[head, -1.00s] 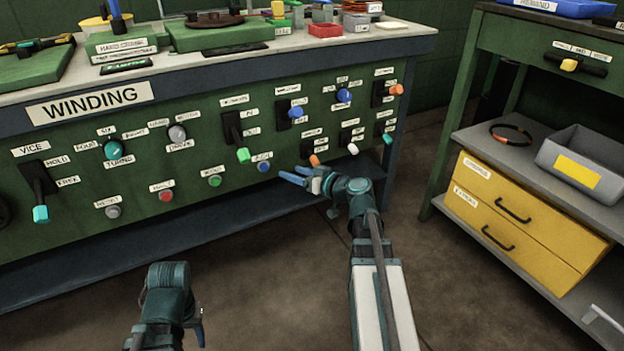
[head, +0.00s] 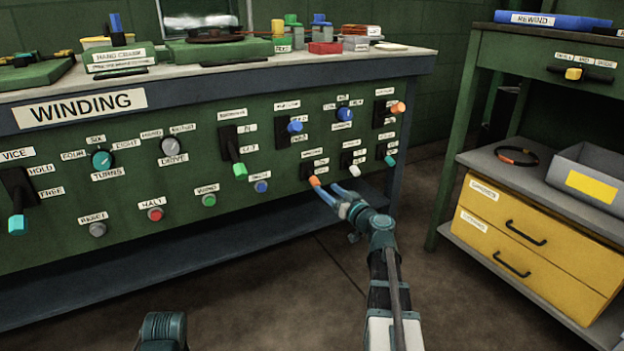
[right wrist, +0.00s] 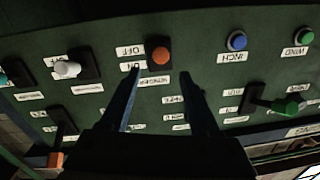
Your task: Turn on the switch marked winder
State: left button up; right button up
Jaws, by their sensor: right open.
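The winder switch (head: 315,181) is an orange-tipped lever on a black plate, low on the green panel in the head view. In the right wrist view the same orange tip (right wrist: 160,55) faces me, with upside-down OFF and ON labels beside it. The tip is nearer the OFF label, so the lever points down. My right gripper (head: 329,190) is open and empty. In the right wrist view its fingers (right wrist: 165,98) are spread just short of the tip, which lies between their lines. Whether a finger touches it I cannot tell. My left gripper is out of view.
A white-tipped switch (head: 353,171) is right of the winder switch, and a blue button (head: 261,187) is left of it. A green-tipped lever (head: 239,170) is farther left. Yellow drawers (head: 530,237) stand at the right. Floor in front of the panel is clear.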

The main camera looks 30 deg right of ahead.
aim_at(314, 179)
jog(key=w, duration=0.9)
jog(key=shift+w+a, duration=0.35)
jog(key=shift+w, duration=0.05)
grip_shut()
